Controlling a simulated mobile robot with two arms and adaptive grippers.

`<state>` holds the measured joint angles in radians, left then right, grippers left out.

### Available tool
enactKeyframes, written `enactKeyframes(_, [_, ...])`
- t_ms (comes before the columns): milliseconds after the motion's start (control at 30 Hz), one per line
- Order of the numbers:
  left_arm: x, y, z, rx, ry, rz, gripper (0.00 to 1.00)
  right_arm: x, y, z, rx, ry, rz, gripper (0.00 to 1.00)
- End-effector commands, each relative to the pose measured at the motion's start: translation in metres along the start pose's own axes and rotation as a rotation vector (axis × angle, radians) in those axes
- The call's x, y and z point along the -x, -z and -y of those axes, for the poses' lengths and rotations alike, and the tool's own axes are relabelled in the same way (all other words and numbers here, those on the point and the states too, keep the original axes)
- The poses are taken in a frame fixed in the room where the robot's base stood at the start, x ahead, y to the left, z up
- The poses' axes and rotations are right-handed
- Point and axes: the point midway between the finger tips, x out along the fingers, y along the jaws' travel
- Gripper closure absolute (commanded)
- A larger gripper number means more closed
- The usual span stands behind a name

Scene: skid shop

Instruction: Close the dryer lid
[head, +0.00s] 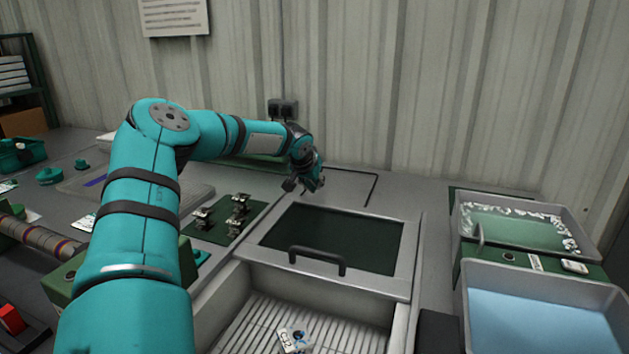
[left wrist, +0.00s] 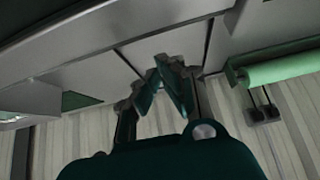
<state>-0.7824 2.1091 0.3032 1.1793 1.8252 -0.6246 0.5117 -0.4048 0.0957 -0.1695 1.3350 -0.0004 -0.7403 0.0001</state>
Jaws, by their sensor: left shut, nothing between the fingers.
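The dryer lid (head: 400,262) is a grey frame with a dark window and a black bar handle (head: 317,258) along its near edge. It lies behind the dryer's opening, and the dryer (head: 237,292) is open in front of it. Its ribbed floor shows, with a small white and blue item (head: 293,340) in it. My left gripper (head: 306,186) is shut and empty, just above the lid's far left corner, pointing down. Whether it touches the lid I cannot tell. Its closed fingers also show in the left wrist view (left wrist: 172,85). My right gripper is out of view.
A green mat (head: 222,226) with several small metal parts lies left of the lid. Two grey tubs stand at the right, one with suds (head: 515,232) and one with blue liquid (head: 540,318). A corrugated wall with sockets (head: 283,108) closes the back.

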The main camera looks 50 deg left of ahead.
Motion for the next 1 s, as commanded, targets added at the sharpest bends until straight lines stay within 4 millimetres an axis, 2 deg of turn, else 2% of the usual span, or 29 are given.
enactKeyframes(433, [0.019, -0.023, 0.0, 0.001, -0.002, 0.0, 1.0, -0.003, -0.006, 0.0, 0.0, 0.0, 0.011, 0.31])
enactKeyframes(1000, [0.024, -0.03, -0.002, 0.001, -0.004, 0.001, 1.0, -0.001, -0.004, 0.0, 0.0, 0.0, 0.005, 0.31])
